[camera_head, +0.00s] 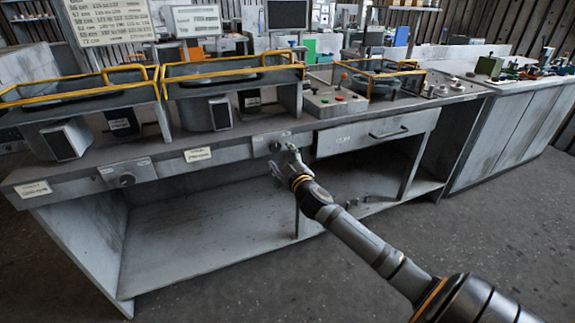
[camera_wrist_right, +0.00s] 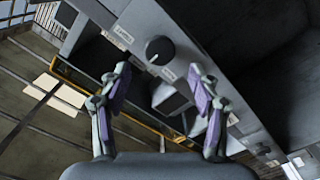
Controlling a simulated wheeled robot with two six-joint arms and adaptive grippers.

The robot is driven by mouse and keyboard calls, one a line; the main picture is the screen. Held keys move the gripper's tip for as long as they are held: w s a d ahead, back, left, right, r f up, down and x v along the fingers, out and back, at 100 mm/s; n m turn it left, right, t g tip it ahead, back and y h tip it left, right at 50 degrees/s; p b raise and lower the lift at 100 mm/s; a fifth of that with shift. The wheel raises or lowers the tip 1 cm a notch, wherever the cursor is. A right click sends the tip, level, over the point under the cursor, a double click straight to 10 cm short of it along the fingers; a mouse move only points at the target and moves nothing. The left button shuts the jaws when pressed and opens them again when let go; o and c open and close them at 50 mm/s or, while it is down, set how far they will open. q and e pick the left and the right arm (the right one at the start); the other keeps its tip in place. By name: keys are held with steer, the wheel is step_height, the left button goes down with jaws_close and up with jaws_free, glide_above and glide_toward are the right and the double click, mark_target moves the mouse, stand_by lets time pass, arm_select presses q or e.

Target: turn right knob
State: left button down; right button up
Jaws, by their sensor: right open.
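The right knob (camera_head: 275,145) is a dark round dial on the front panel of the grey workbench, just left of the drawer. In the right wrist view the same kind of dark knob (camera_wrist_right: 160,50), with a light mark on its face, sits ahead of and between the fingertips. My right gripper (camera_head: 284,163) is in front of the panel, just below the right knob. Its fingers are spread in the right wrist view (camera_wrist_right: 160,76), with nothing between them, and look apart from the knob. My left gripper is out of view.
A left knob (camera_head: 127,180) is on the same panel. A drawer (camera_head: 375,133) with a handle is right of the right knob. Yellow rails (camera_head: 80,93) and a button box (camera_head: 335,101) are on the bench top. The floor (camera_head: 215,300) in front is clear.

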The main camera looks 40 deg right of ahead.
steer(key=v, duration=0.6)
steer(key=shift+a, duration=0.1)
